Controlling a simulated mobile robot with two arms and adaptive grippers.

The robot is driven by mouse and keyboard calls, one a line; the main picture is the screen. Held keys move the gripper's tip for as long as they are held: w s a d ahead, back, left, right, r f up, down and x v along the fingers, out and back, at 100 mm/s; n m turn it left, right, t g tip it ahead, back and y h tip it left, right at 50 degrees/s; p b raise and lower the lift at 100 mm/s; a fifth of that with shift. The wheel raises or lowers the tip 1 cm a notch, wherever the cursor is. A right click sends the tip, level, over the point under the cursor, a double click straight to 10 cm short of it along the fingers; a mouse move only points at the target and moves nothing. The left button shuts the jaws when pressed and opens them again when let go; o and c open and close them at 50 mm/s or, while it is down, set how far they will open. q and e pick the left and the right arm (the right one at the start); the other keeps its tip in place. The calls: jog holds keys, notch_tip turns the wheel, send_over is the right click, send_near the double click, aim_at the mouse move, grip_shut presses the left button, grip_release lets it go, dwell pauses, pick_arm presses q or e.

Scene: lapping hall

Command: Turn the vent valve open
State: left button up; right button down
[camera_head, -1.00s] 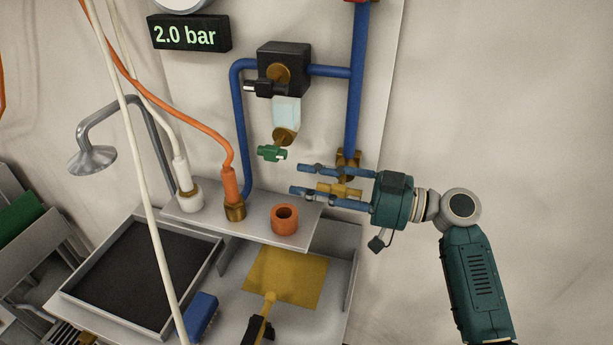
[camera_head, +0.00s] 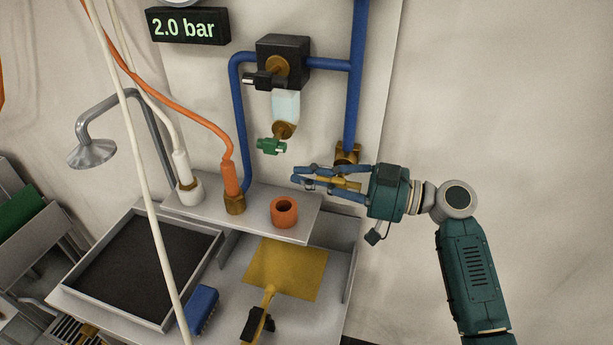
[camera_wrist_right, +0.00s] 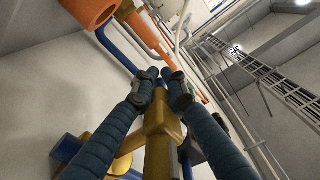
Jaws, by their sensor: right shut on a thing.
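The vent valve is a brass body (camera_head: 347,153) at the lower end of the vertical blue pipe, with a yellow handle (camera_head: 345,184) in front. My right gripper (camera_head: 303,175) comes in from the right and is shut on the yellow handle, its blue fingers on either side. The right wrist view shows the yellow handle (camera_wrist_right: 160,140) between the two ribbed fingers, whose tips (camera_wrist_right: 163,77) come close together beyond it. The fingers hide part of the handle, so its exact angle is hard to tell. My left gripper is not in view.
A green valve handle (camera_head: 271,146) hangs left of the gripper, below the filter bowl (camera_head: 286,105). An orange ring (camera_head: 284,212) stands on the grey shelf (camera_head: 250,219) below. The gauge display (camera_head: 187,26) reads 2.0 bar. The wall to the right is bare.

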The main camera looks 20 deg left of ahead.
aim_at(338, 180)
jog(key=shift+h, duration=0.3)
jog(key=d+f+h+p, duration=0.6)
jog(key=h+p, duration=0.9)
jog(key=h, duration=0.2)
dwell(0.6)
jog(key=c, duration=1.7)
grip_release()
notch_tip(338, 180, up, 7)
jog(key=shift+r, duration=0.2)
